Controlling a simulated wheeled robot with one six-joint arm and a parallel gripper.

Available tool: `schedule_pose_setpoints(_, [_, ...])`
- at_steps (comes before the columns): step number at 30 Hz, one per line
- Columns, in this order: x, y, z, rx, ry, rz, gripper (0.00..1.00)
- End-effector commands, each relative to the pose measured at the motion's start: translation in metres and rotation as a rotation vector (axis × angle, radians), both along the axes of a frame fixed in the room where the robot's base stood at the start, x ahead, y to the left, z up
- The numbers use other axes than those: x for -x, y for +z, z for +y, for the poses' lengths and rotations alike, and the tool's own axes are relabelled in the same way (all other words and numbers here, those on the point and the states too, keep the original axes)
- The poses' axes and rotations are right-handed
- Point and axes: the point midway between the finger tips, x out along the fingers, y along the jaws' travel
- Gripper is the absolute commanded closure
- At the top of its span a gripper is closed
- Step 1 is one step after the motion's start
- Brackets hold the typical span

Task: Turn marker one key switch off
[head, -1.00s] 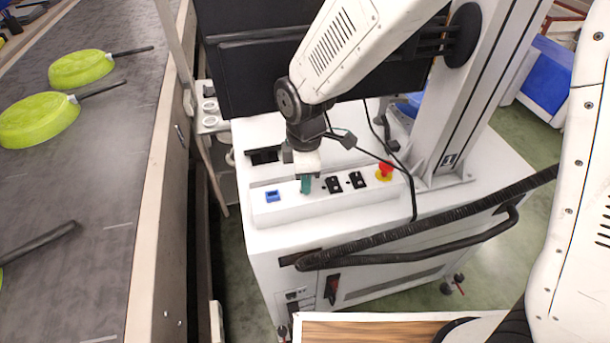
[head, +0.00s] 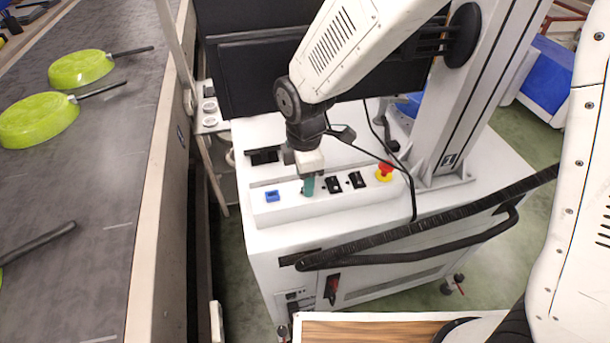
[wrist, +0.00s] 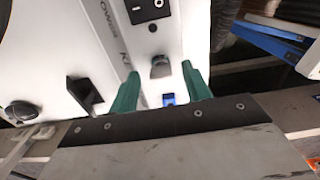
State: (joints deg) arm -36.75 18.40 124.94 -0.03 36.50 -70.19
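The white control box (head: 283,208) sits on the white cabinet. My gripper (head: 307,186) points down over it, between the blue switch (head: 272,196) and the black rocker switches. In the wrist view my gripper (wrist: 161,72) is open, with a green finger on either side of a small grey key switch knob (wrist: 160,66). The fingers look apart from the knob. In the head view the knob is hidden by my gripper. Printed lettering shows beside the knob, partly cut off. I cannot read a marker number or the knob's on or off position.
Two black rocker switches (head: 334,185) and a red emergency stop button (head: 385,170) lie right of my gripper. A dark monitor (head: 240,80) stands behind. Black cables hang near my arm. A conveyor (head: 100,190) with green pans (head: 80,69) runs along the left.

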Motion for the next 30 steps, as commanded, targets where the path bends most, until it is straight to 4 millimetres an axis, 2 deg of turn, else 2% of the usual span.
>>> schedule_pose_setpoints(9, [0.000, 0.003, 0.000, 0.000, -0.001, 0.001, 0.53])
schedule_pose_setpoints(11, [0.000, 0.009, 0.000, -0.001, -0.001, -0.001, 0.53])
schedule_pose_setpoints(21, [0.000, 0.064, 0.000, -0.002, -0.001, -0.002, 0.53])
schedule_pose_setpoints(24, [0.000, 0.074, 0.000, 0.000, -0.001, -0.001, 0.53])
schedule_pose_setpoints(30, [0.000, 0.078, 0.000, 0.002, -0.001, 0.002, 0.53])
